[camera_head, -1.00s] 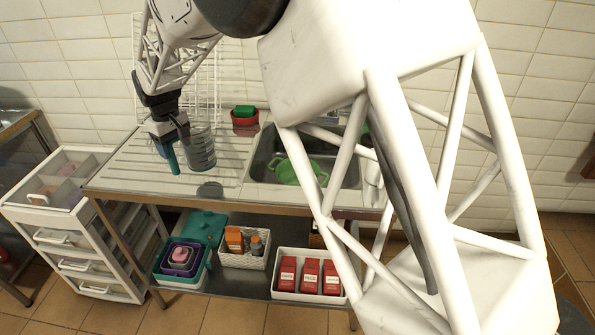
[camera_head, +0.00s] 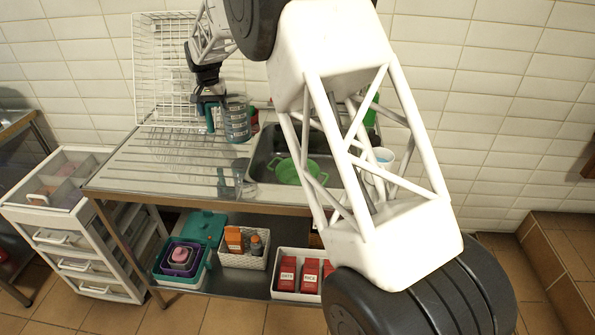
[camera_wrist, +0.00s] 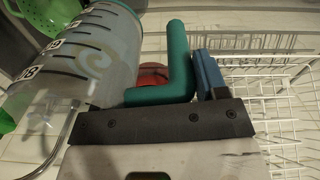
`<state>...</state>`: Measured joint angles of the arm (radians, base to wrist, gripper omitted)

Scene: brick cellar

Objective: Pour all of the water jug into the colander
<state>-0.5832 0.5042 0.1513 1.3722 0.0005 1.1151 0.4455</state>
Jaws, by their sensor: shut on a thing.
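The water jug (camera_head: 236,121) is a clear, bluish measuring jug with dark scale marks and a teal handle (camera_head: 209,119). My gripper (camera_head: 209,103) is shut on the handle and holds the jug roughly upright above the steel counter, left of the sink. In the wrist view the jug (camera_wrist: 78,62) fills the upper left, beside the teal handle (camera_wrist: 179,58) and a blue finger pad. I cannot make out the water level. The green colander (camera_head: 298,171) sits in the sink basin, to the right of and below the jug, with a handle at each side.
The sink (camera_head: 262,158) is partly hidden by my arm. A white wire rack (camera_head: 160,70) stands behind the drainboard (camera_head: 150,165). A red pot (camera_head: 254,118) is mostly behind the jug. A white cup (camera_head: 382,158) is right of the sink.

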